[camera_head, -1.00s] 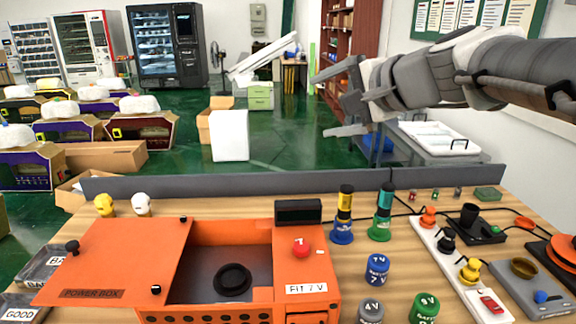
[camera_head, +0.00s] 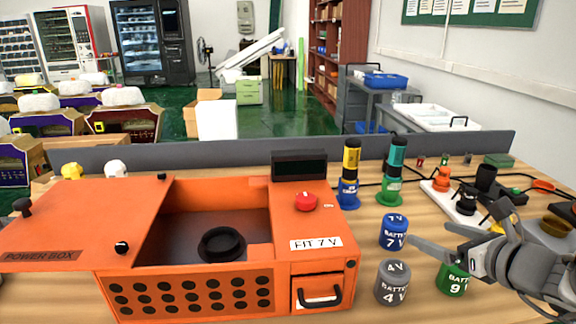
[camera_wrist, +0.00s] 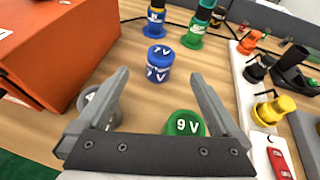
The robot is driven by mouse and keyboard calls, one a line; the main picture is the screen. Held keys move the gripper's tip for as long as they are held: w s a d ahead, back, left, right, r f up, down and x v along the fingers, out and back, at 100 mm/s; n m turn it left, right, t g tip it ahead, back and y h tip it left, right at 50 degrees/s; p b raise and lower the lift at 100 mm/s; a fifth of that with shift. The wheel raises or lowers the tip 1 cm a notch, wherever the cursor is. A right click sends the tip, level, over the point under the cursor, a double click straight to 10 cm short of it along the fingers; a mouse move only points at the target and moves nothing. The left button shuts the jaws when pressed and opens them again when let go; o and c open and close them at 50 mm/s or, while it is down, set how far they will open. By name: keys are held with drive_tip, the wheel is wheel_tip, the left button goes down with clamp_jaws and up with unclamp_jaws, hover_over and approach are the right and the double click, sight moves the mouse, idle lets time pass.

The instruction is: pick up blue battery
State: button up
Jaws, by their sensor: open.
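The blue battery (camera_head: 394,231), marked 7 V, stands upright on the wooden table, right of the orange power box (camera_head: 190,292). It also shows in the wrist view (camera_wrist: 158,64), beyond the fingertips and roughly centred between them. My gripper (camera_head: 428,245) is open and empty, low over the table at the right, its fingers pointing left toward the blue battery. In the wrist view my gripper (camera_wrist: 160,82) has its two fingers spread wide. A grey 4 V battery (camera_head: 392,282) and a green 9 V battery (camera_head: 452,279) stand nearer; my gripper partly covers the green one.
Blue-based (camera_head: 348,192) and green-based (camera_head: 391,190) posts stand behind the blue battery. A white strip with an orange plug (camera_head: 441,180) and a yellow plug (camera_wrist: 272,110) lies to the right. The power box's lid is open to the left. A grey partition (camera_head: 230,152) edges the table's back.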

sight(387, 221)
drive_tip(key=shift+m, duration=0.4)
drive_tip(key=b+x, duration=0.2)
drive_tip(key=x, duration=0.3)
drive_tip(key=f+b+x, duration=0.1)
drive_tip(key=b+x, duration=0.1)
drive_tip(key=x, duration=0.4)
drive_tip(key=b+x, duration=0.2)
drive_tip(key=x, duration=0.4)
drive_tip(key=shift+s+d+f, duration=0.15)
drive_tip(key=shift+d+f, duration=0.15)
clamp_jaws()
